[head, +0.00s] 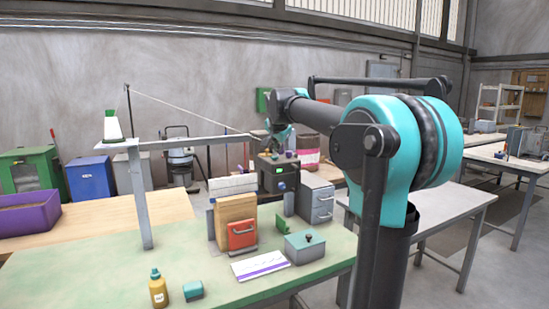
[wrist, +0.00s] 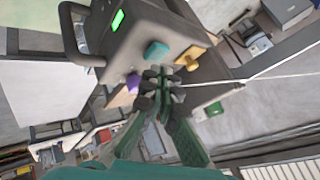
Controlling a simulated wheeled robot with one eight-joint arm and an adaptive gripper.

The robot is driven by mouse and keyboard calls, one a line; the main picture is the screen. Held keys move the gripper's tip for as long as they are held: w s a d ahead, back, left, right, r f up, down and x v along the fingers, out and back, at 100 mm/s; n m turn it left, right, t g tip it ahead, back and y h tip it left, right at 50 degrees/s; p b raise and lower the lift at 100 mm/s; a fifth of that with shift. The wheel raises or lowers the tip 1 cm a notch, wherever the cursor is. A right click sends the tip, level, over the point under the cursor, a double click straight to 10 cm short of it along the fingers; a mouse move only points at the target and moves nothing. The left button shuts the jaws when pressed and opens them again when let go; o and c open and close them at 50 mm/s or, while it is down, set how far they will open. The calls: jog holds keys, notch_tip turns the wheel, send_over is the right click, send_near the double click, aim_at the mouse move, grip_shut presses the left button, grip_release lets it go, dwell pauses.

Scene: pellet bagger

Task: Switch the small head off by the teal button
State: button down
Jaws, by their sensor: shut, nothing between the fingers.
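The small head is a dark grey box (wrist: 110,50) with a lit green display (wrist: 118,20); it fills the upper middle of the wrist view. The teal button (wrist: 157,52) stands out on its face, with a yellow knob (wrist: 194,54) to the right and a purple button (wrist: 133,84) to the lower left. In the head view the small head (head: 265,183) stands behind the workbench items, its display lit green. My gripper (wrist: 160,78) is shut and empty, its fingertips just below the teal button in the picture. I cannot tell whether they touch the box.
A pale thread (head: 185,107) runs from the post at the left to the head, and crosses the wrist view (wrist: 250,76) beside my fingers. A dark handle (wrist: 72,35) juts from the box. Grey metal box (head: 316,199) and red-fronted box (head: 242,234) stand close by.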

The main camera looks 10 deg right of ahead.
aim_at(277, 162)
jog(key=shift+f, duration=0.15)
jog(key=shift+f, duration=0.25)
jog(key=shift+f, duration=0.25)
dwell(0.4)
jog(key=shift+r, duration=0.7)
jog(key=shift+r, duration=0.1)
notch_tip(277, 162, up, 6)
jog(key=shift+f, duration=0.1)
dwell(0.6)
